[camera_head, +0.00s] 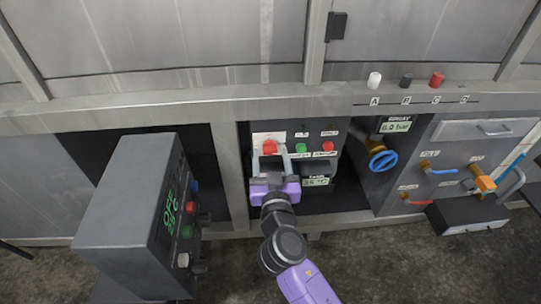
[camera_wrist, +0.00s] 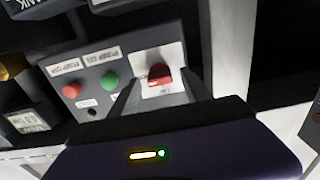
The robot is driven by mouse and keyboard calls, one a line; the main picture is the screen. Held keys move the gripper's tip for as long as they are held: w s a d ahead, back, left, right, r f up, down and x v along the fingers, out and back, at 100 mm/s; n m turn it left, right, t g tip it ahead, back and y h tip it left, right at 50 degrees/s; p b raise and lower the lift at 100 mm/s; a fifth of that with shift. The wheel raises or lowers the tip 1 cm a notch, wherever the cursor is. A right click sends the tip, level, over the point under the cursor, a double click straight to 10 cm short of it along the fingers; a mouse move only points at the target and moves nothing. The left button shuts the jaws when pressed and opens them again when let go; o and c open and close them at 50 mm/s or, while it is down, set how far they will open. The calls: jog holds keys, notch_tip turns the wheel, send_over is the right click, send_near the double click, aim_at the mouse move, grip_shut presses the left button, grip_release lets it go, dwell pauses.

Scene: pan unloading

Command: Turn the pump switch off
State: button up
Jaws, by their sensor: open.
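A grey control box (camera_head: 318,164) stands in the recess under the counter. It carries a red knob (camera_head: 270,147) on a white plate, then a green button (camera_head: 301,148) and a red button (camera_head: 329,146). The wrist view shows the red knob (camera_wrist: 160,74), the green button (camera_wrist: 109,80) and the red button (camera_wrist: 72,90). Small labels by the two buttons appear to mention the pump, but are tilted and hard to read. My gripper (camera_head: 271,158) is open, its fingers on either side of the red knob. I cannot tell whether they touch it.
A dark cabinet with a green display (camera_head: 120,200) stands at left, close to my arm. A blue valve wheel (camera_head: 383,161) is to the right. Small valves with coloured handles (camera_head: 445,171) are farther right. The counter edge (camera_head: 170,113) runs above the recess.

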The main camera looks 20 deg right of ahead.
jog(key=shift+w+d, duration=0.15)
jog(key=shift+w, duration=0.25)
jog(key=shift+c, duration=0.5)
grip_shut()
